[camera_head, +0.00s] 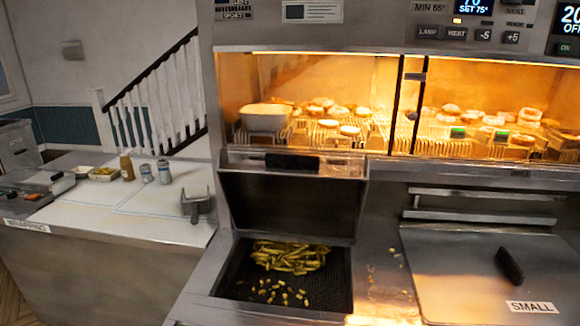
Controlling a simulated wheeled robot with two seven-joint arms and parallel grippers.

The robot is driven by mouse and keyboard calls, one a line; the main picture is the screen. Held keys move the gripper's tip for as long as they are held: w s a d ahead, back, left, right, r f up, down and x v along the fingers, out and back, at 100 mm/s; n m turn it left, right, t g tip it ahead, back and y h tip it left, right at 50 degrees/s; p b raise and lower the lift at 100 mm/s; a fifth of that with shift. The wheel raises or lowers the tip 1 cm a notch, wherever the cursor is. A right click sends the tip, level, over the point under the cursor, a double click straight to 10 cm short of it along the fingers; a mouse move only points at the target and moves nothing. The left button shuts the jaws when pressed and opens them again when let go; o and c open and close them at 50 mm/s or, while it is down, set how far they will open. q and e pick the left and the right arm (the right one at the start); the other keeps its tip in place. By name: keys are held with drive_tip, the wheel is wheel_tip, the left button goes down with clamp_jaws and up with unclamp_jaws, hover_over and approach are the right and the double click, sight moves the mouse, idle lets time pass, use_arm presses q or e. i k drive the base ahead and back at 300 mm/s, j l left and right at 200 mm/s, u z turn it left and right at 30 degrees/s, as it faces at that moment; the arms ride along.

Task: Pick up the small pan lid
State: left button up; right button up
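The small pan lid (478,277) is a flat, grey metal plate at the lower right. It lies over the right section of the counter, and its right side runs out of the picture. A dark handle (510,266) sits on top of it, slanted. A white label reading SMALL (532,307) is near its front edge. Neither of my grippers is in view.
An open fry well (233,282) with fries (290,256) is left of the lid. Metal bars (484,214) run behind the lid. A lit warming cabinet (340,75) with food stands above. A wrapping counter (130,215) is at the left.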

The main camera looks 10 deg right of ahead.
sight(459, 277)
drive_tip(key=k+l+z, duration=0.1)
drive_tip(key=z, duration=1.45)
drive_tip(key=k+l, duration=0.05)
drive_tip(key=l, duration=0.05)
